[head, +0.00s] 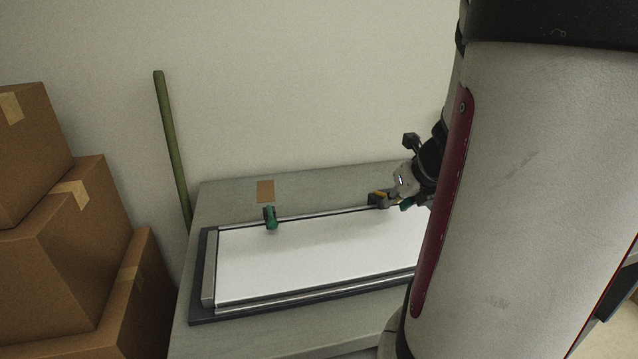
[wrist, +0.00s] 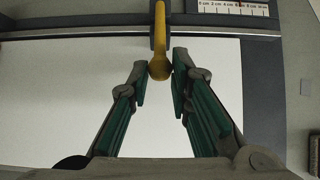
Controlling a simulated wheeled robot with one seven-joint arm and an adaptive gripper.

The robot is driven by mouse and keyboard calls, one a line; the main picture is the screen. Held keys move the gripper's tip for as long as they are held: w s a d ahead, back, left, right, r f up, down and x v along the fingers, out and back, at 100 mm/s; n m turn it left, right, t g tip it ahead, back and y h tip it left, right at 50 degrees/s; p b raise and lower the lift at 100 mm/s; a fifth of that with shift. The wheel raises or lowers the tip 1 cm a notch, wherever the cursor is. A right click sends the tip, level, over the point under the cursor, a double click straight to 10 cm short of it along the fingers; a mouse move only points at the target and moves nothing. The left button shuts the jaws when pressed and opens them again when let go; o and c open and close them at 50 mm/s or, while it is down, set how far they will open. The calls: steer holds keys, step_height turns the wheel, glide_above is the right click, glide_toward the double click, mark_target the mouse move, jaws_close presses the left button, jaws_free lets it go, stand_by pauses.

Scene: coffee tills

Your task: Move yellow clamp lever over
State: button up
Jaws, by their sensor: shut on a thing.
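The yellow clamp lever (wrist: 160,50) stands at the rail of the white board, pointing towards my gripper in the wrist view. Its rounded end lies between the fingertips of my gripper (wrist: 160,70), which is shut on it. In the head view a little of the yellow lever (head: 379,194) shows at the board's far edge, by a dark block. My gripper (head: 392,199) is beside it there, partly hidden by my arm.
A white board (head: 300,262) in a dark frame lies on a grey table (head: 225,197). A green handle (head: 270,218) stands on its far rail. A scale (wrist: 232,7) shows beyond the rail. Cardboard boxes (head: 60,270) and a green pole (head: 172,145) stand left.

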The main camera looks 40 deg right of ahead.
steer(key=shift+s+a+f+b, duration=0.1)
steer(key=shift+s+f+b, duration=0.05)
steer(key=shift+f+b, duration=0.3)
steer(key=shift+s+a+f+b, duration=0.1)
steer(key=shift+s+f+b, duration=0.05)
steer(key=shift+f+b, duration=0.25)
steer(key=o, duration=0.9)
